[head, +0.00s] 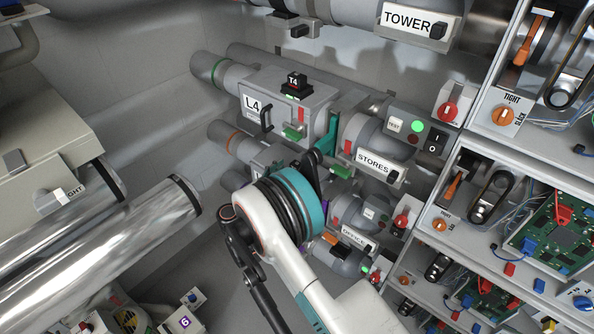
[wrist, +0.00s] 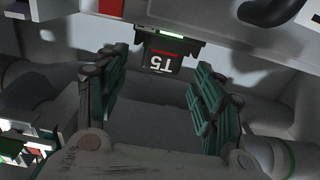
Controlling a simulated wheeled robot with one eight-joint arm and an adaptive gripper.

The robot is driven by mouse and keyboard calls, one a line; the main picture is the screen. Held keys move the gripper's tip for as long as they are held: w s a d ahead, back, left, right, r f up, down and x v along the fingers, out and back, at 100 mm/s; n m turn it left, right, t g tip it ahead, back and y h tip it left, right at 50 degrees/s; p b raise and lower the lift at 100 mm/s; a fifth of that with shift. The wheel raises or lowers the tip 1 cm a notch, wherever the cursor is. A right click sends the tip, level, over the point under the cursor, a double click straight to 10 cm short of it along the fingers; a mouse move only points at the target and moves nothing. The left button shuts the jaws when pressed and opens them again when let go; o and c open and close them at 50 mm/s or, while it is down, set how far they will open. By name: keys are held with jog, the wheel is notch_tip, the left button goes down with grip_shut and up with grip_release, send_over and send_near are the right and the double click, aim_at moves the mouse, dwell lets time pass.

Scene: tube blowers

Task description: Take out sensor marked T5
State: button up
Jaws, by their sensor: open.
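The sensor marked T5 (wrist: 170,55) is a dark block with a red stripe and white lettering that appears upside down. It sits at a grey housing (wrist: 235,47), by a small lit green strip. My gripper (wrist: 158,82) is open and empty, its green-padded fingers on either side of the picture with T5 between and beyond their tips. I cannot tell the exact gap, but no finger visibly touches T5. In the head view my gripper (head: 322,155) is beside the pipes below the L4 housing. T5 is not visible there, apparently hidden by my arm.
A similar sensor marked T4 (head: 294,84) stands on the L4 housing (head: 275,105), close above my gripper. The STORES pipe (head: 365,140) and its switch box (head: 415,135) are to the right. Shelves with circuit boards (head: 555,235) stand farther right. Shiny pipes (head: 100,245) lie at left.

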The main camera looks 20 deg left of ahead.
jog(key=b+x, duration=0.2)
jog(key=x, duration=0.3)
jog(key=shift+w, duration=0.15)
jog(key=shift+r, duration=0.1)
jog(key=shift+c, duration=0.6)
jog(key=c, duration=1)
